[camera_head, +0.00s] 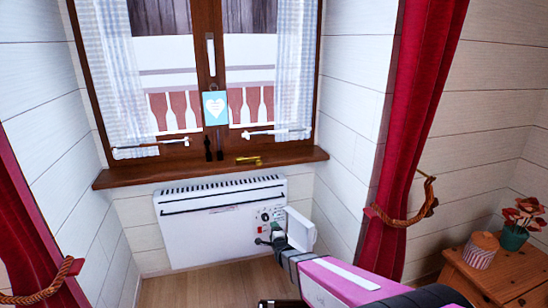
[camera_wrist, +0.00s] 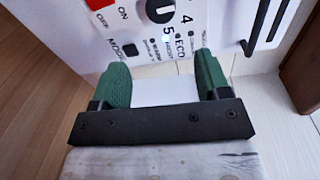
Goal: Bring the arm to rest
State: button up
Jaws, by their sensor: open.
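My gripper (camera_wrist: 163,64) is open in the wrist view, with its two green fingers apart and nothing held between them. It points at the control panel of a white heater (camera_wrist: 225,20). The panel shows a black dial (camera_wrist: 158,10), a red switch (camera_wrist: 99,4) and a black mode button (camera_wrist: 130,50). I cannot tell whether the fingertips touch the panel. In the head view my arm (camera_head: 340,280) reaches from the lower right to the right end of the heater (camera_head: 205,232). My gripper is small and partly hidden there.
A wooden window sill (camera_head: 210,167) juts out above the heater, with a brass-coloured item (camera_head: 248,160) on it. Red curtains hang left (camera_head: 30,235) and right (camera_head: 412,130). A wooden cabinet (camera_head: 490,283) with a flower pot (camera_head: 514,238) and a striped jar (camera_head: 481,250) stands at right.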

jog(key=s+d+r+n+g+h, duration=0.2)
jog(key=s+d+r+n+g, duration=0.1)
jog(key=d+n+g, duration=0.15)
jog(key=s+d+r+n+g+h, duration=0.1)
jog(key=s+d+r+n+g, duration=0.2)
jog(key=d, duration=0.3)
jog(key=s+d+r+n+g, duration=0.4)
jog(key=s, duration=0.5)
jog(key=s+d+r+n+g+h, duration=0.1)
jog(key=s+d+r+n+g, duration=0.3)
jog(key=s, duration=0.5)
jog(key=shift+s+d+r+g, duration=0.15)
jog(key=shift+d+r+g, duration=0.3)
jog(key=shift+r, duration=0.15)
jog(key=shift+n, duration=0.25)
